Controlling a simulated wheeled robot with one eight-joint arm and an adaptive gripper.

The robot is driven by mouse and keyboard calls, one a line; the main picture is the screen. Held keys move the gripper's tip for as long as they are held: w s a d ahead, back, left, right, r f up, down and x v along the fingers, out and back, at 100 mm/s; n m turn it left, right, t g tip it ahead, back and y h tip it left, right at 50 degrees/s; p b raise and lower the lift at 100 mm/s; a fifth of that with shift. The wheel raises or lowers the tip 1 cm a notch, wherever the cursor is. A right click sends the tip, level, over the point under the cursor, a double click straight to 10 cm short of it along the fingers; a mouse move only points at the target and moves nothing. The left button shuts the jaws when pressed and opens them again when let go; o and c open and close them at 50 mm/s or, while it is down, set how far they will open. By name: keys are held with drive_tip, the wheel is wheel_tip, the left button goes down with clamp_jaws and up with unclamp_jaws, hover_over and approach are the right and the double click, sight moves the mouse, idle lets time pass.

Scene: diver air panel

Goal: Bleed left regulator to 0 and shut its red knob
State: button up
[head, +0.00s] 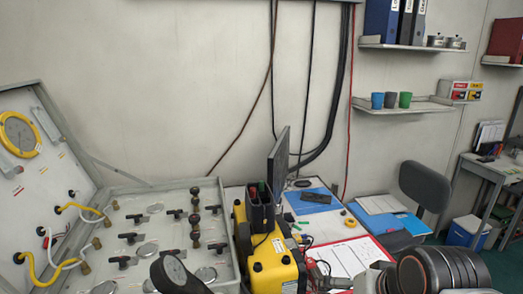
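The open grey case of the air panel (226,240) stands at the lower left. Its face holds several black valve handles (127,238), small round dials and a column of dark knobs (194,218). A large yellow-rimmed gauge (18,135) is on the raised lid. I cannot make out a red knob, tell which part is the left regulator, or read any dial. A dark round-headed piece (175,274) covers part of the panel's front. My arm enters from the lower right; what looks like my gripper (322,275) is right of the yellow unit, its fingers too small to judge.
A yellow unit (270,262) with a dark holder on top stands right of the case. Behind it are a monitor (278,165) and blue folders. A red clipboard (352,258) lies on the table. Yellow and white hoses (80,208) loop at the left. Shelves hang above.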

drive_tip(key=shift+s+d+f+n+t+h+b, duration=0.25)
drive_tip(key=shift+s+d+f+n+b, duration=0.15)
drive_tip(key=shift+d+n, duration=0.2)
drive_tip(key=shift+s+d+f+n+t+h+b, duration=0.2)
drive_tip(key=shift+d+f+n+t+h+b, duration=0.1)
drive_tip(key=shift+d+f+n, duration=0.25)
